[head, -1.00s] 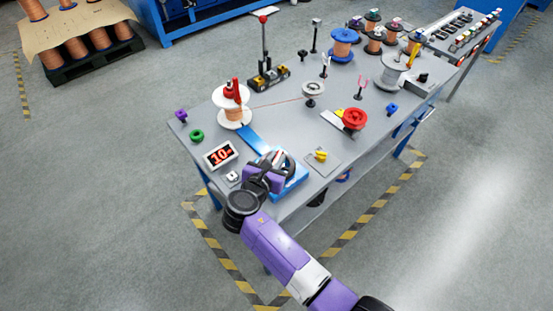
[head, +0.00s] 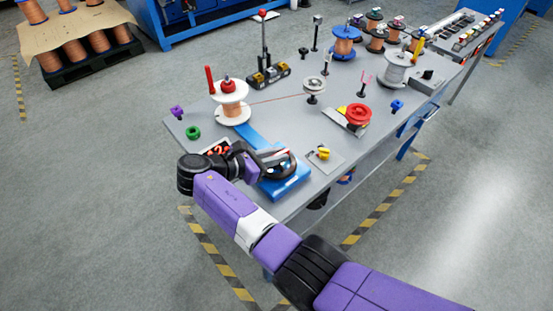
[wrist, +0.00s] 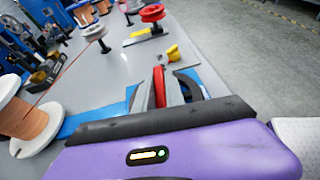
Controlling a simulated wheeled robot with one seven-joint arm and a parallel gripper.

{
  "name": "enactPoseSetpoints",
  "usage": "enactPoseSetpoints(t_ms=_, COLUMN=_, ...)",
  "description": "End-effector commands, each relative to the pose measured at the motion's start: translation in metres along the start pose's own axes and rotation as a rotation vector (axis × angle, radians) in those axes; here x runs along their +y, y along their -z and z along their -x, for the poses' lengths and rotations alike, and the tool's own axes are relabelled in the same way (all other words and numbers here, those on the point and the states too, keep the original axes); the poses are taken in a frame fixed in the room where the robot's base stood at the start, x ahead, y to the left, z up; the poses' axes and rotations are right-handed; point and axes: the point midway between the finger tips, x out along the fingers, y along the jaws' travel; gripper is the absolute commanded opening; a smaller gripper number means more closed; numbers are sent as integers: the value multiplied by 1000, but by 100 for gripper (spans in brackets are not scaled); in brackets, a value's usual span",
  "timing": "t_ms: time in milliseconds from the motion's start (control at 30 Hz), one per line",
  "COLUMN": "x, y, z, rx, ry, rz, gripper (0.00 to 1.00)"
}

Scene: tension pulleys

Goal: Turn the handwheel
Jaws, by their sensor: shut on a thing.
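The black handwheel (head: 288,171) sits on a blue base (head: 290,186) at the near end of the grey bench. In the head view my gripper (head: 262,166) is at the wheel's left side, shut on its rim; my wrist hides part of the contact. In the wrist view dark curved parts of the wheel (wrist: 190,82) show just beyond my gripper (wrist: 160,98), beside an upright red piece (wrist: 158,86). The fingertips are partly hidden by the gripper body. A red-digit display (head: 216,149) is mostly covered by my wrist.
A white-flanged copper spool (head: 231,105) with a red lever (head: 210,80) stands behind the wheel. A yellow knob (head: 323,153) on a plate and a red pulley (head: 357,115) are to the right. A thin wire runs to a grey pulley (head: 314,85).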

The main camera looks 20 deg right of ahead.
Motion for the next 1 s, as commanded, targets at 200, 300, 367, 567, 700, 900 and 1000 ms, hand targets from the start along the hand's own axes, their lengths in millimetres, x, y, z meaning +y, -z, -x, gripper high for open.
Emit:
enactPoseSetpoints(t_ms=200, x=0, y=0, z=0, rx=1, ry=29, rz=-12, gripper=0)
enactPoseSetpoints(t_ms=300, x=0, y=0, z=0, rx=1, ry=31, rz=-13, gripper=0)
enactPoseSetpoints(t_ms=367, x=0, y=0, z=0, rx=1, ry=31, rz=-13, gripper=0)
enactPoseSetpoints(t_ms=567, x=0, y=0, z=-1, rx=2, ry=30, rz=-12, gripper=16)
enactPoseSetpoints(t_ms=700, x=0, y=0, z=0, rx=2, ry=30, rz=-12, gripper=36)
enactPoseSetpoints(t_ms=900, x=0, y=0, z=0, rx=1, ry=29, rz=-12, gripper=36)
enactPoseSetpoints(t_ms=1000, x=0, y=0, z=1, rx=1, ry=28, rz=-12, gripper=36)
